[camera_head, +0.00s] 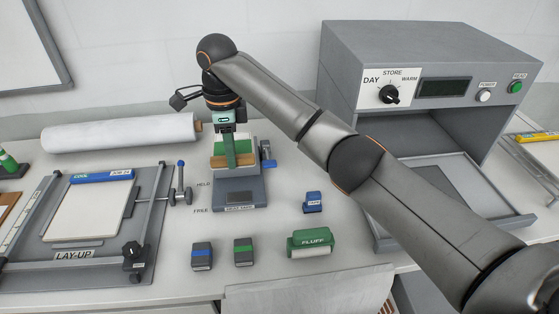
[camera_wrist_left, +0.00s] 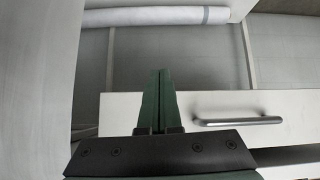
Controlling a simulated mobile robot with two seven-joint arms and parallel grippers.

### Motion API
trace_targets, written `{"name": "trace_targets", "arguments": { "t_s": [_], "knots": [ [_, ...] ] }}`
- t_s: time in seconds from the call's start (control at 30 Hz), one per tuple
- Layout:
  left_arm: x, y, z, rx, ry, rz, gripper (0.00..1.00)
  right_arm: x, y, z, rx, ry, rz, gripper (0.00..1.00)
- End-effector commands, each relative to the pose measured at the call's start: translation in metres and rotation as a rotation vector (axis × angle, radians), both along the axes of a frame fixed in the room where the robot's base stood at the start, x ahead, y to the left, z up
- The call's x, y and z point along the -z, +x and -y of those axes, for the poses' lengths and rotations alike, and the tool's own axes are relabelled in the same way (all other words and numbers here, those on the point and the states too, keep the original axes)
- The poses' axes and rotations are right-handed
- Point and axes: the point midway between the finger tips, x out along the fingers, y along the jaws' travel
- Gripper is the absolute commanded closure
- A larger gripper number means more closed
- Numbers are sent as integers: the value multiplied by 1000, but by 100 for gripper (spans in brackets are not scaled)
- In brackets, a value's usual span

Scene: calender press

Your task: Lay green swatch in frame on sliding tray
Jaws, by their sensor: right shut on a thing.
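My right gripper (camera_head: 230,159) points down at the grey holder stand (camera_head: 240,190), shut on the green swatch (camera_head: 216,147). The swatch is at the back of the stand, behind a tan strip, and the green fingers partly hide it. I cannot tell whether it is lifted clear. The sliding tray (camera_head: 503,221) sticks out of the grey press at the right, with a flat grey panel in it; my right arm hides part of it. My left gripper (camera_wrist_left: 160,100) shows only in the left wrist view, with its fingers together and nothing visible between them.
The grey press (camera_head: 340,65) has a dial and buttons. A lay-up frame (camera_head: 90,215) lies at left and a white roll (camera_head: 120,133) at the back. A green fluff roller (camera_head: 310,242) and small blocks (camera_head: 202,256) stand in front. A drawer handle (camera_wrist_left: 238,121) shows in the wrist view.

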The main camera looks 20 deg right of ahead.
Motion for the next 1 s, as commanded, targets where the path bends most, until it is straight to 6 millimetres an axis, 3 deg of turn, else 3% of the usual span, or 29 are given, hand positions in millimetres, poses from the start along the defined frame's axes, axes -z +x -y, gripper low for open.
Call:
{"name": "trace_targets", "arguments": {
  "t_s": [0.13, 0.23, 0.7, 0.97, 1.0],
  "knots": [
    [-1, 0, 0, 0, 0, -1, 100, 0, -1, 5, 2, 0, 0, 100],
    [-3, -1, 0, 0, 0, -2, 100, 0, -4, 21, 4, -1, 1, 100],
    [-14, -3, 1, 0, 0, -6, 100, -1, -36, 139, 5, -3, 0, 100],
    [-15, -3, 1, 0, 0, -6, 100, 0, -50, 193, 4, -2, -1, 100],
    [-15, -3, 1, 0, 0, -6, 100, 7, -51, 191, -2, 2, -4, 100]
  ]
}}
